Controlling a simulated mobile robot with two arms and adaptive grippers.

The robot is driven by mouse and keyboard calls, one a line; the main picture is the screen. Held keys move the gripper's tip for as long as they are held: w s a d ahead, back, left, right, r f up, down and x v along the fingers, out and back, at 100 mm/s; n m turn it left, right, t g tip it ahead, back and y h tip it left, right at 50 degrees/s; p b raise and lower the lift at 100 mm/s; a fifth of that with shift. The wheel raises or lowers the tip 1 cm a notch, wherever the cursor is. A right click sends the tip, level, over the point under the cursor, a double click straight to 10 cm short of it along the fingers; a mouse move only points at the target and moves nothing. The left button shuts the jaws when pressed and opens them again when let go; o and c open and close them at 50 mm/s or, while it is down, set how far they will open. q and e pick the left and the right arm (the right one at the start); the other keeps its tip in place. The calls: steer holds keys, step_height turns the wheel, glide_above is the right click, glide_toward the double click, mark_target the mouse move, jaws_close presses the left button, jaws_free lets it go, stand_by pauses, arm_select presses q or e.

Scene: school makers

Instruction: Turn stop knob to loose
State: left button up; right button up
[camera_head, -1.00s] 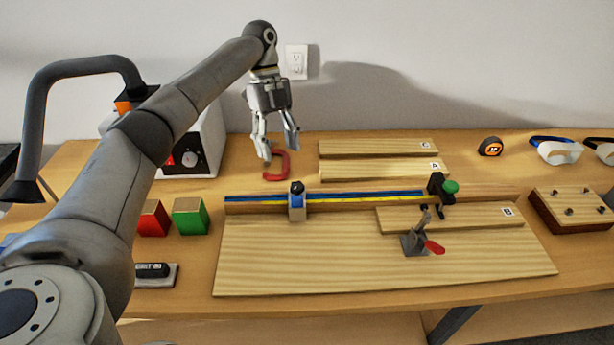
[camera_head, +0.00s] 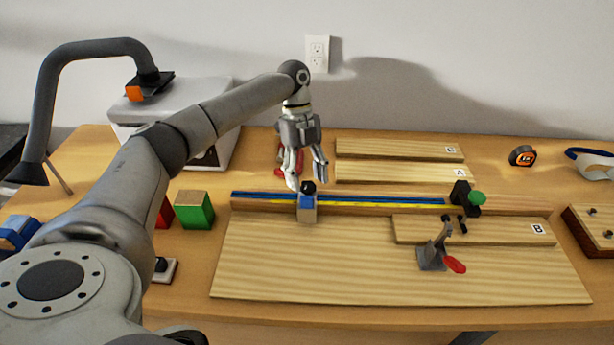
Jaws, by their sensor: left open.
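A small block stop (camera_head: 307,209) with a blue face sits on the fence rail (camera_head: 375,199) of a wooden jig board. A black knob (camera_head: 308,187) is on top of it. My left gripper (camera_head: 307,180) points down with its fingers open. Its fingertips appear at either side of the knob; I cannot tell whether they touch it. My right gripper is not in view.
A toggle clamp (camera_head: 432,257) with a red handle stands on the jig board by plank B (camera_head: 410,233). Planks A (camera_head: 385,174) and C (camera_head: 385,149) lie behind the rail. A red clamp (camera_head: 280,150) is partly hidden behind my gripper. Green (camera_head: 195,211) and red blocks stand left.

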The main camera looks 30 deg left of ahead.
arm_select(q)
steer(key=shift+s+d+f, duration=0.1)
steer(key=shift+d+f, duration=0.05)
steer(key=shift+f, duration=0.25)
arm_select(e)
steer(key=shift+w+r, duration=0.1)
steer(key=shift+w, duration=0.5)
arm_select(q)
steer(key=shift+c, duration=0.4)
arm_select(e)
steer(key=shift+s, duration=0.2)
